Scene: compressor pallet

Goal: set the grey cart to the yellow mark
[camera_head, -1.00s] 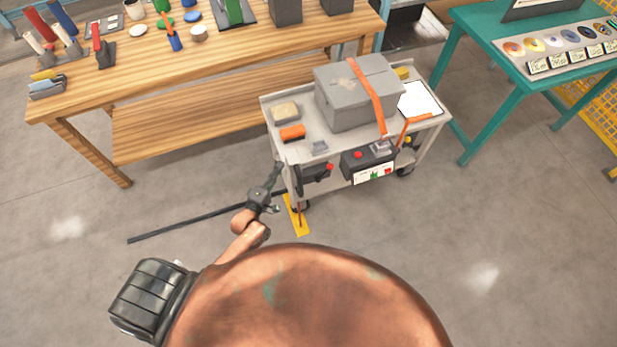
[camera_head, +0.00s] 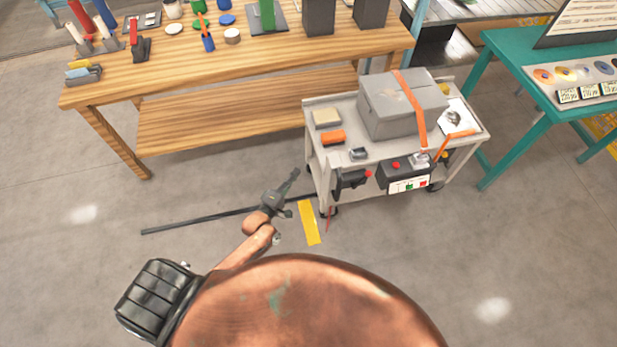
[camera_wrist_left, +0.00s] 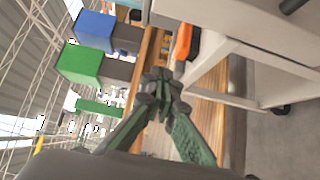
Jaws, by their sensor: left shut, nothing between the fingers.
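The grey cart (camera_head: 316,165) stands right of centre in the head view, in front of the wooden bench. Its near left wheel (camera_head: 328,211) is on the floor just right of the yellow mark (camera_head: 310,222), apart from it. My left gripper (camera_head: 294,174) is shut and empty, left of the cart's near left corner, with a small gap seen between them. In the left wrist view the closed fingers (camera_wrist_left: 163,84) are beside the cart's pale frame (camera_wrist_left: 225,50). My right gripper is not in view.
The cart carries a grey box (camera_head: 390,110) with an orange strap. The wooden bench (camera_head: 220,75) stands close behind it and a green table (camera_head: 520,75) to the right. A dark strip (camera_head: 200,220) lies on the floor. The near floor at right is clear.

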